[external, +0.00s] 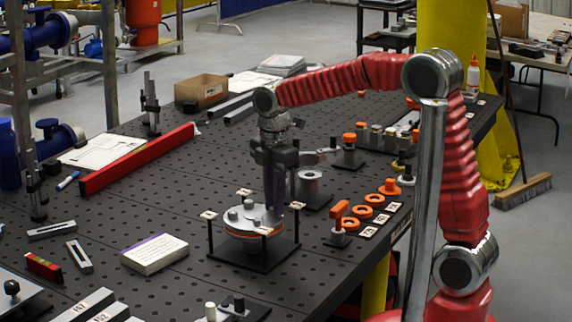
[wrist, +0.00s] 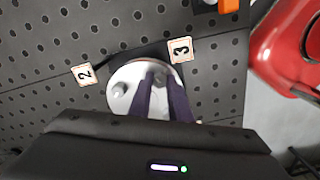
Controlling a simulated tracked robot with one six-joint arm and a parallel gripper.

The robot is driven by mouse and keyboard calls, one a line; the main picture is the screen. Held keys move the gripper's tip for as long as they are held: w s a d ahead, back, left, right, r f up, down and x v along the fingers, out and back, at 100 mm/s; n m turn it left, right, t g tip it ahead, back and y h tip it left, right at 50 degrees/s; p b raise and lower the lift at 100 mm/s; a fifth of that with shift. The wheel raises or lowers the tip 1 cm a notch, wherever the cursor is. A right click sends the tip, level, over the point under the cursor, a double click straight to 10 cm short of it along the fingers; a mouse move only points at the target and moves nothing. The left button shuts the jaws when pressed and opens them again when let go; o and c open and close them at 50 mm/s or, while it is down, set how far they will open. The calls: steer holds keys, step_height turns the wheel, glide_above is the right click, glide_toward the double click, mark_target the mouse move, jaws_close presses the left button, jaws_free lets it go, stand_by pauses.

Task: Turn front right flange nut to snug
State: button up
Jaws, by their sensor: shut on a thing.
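The round grey flange (external: 240,224) sits level on a black four-post stand (external: 262,262), with an orange layer under it. Grey nuts show on its top, one at the left (external: 232,215) and one at the back (external: 248,204). My gripper (external: 273,212) points straight down at the flange's right side, its dark fingers shut on a flange nut. The fingers hide most of that nut. In the wrist view the fingertips (wrist: 160,80) close around it, near tag 3 (wrist: 181,50). Another nut (wrist: 119,88) stands free to the left on the pale flange (wrist: 130,73). How tight the nuts are cannot be seen.
Small tags top the stand's posts. An orange-topped tool (external: 339,217) and orange rings (external: 374,200) lie to the right. A grey cylinder (external: 309,182) stands behind my gripper. A booklet (external: 154,252) and a long red beam (external: 137,160) lie left. The perforated table between is clear.

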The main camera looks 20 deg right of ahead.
steer(key=shift+m, duration=0.5)
jaws_close()
steer(key=shift+m, duration=1.2)
steer(key=m, duration=0.3)
steer(key=shift+m, duration=0.4)
steer(key=m, duration=0.5)
steer(key=shift+r+m, duration=0.1)
steer(key=shift+m, duration=0.3)
steer(key=o, duration=0.8)
jaws_free()
steer(key=shift+s, duration=0.1)
steer(key=shift+o, duration=0.2)
step_height(320, 180, up, 14)
steer(key=shift+f, duration=0.2)
steer(key=shift+a, duration=0.1)
